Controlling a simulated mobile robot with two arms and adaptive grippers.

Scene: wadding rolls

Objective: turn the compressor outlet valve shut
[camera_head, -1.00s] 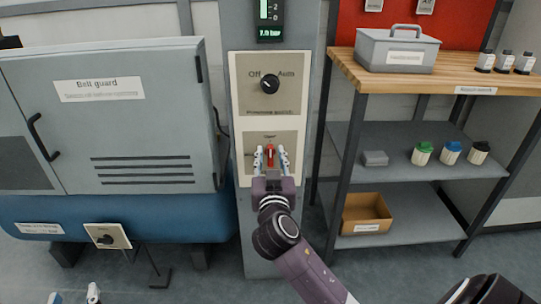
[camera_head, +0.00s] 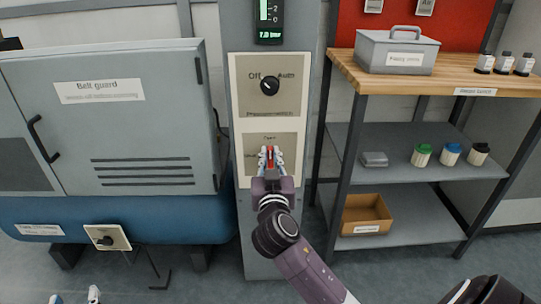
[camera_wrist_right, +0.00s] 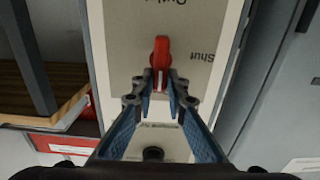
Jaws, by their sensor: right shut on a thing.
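The compressor outlet valve has a red handle (camera_head: 270,158) on the lower cream panel (camera_head: 246,142) of the grey column. The handle stands upright, in line with the label above it in the head view. My right gripper (camera_head: 271,151) is shut on this handle. In the right wrist view the fingertips (camera_wrist_right: 161,82) close on the handle's near end, while its rounded red end (camera_wrist_right: 161,48) shows beyond them. The word "Shut" is printed to the handle's right there. My left gripper (camera_head: 75,296) shows only its two separated fingertips at the bottom left, open and empty.
Above the valve are a black selector knob (camera_head: 269,85) and a green display (camera_head: 269,12). The belt guard cabinet (camera_head: 130,115) stands left, over a blue tank (camera_head: 160,218). A shelf bench (camera_head: 430,137) with a grey toolbox (camera_head: 397,50) stands right.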

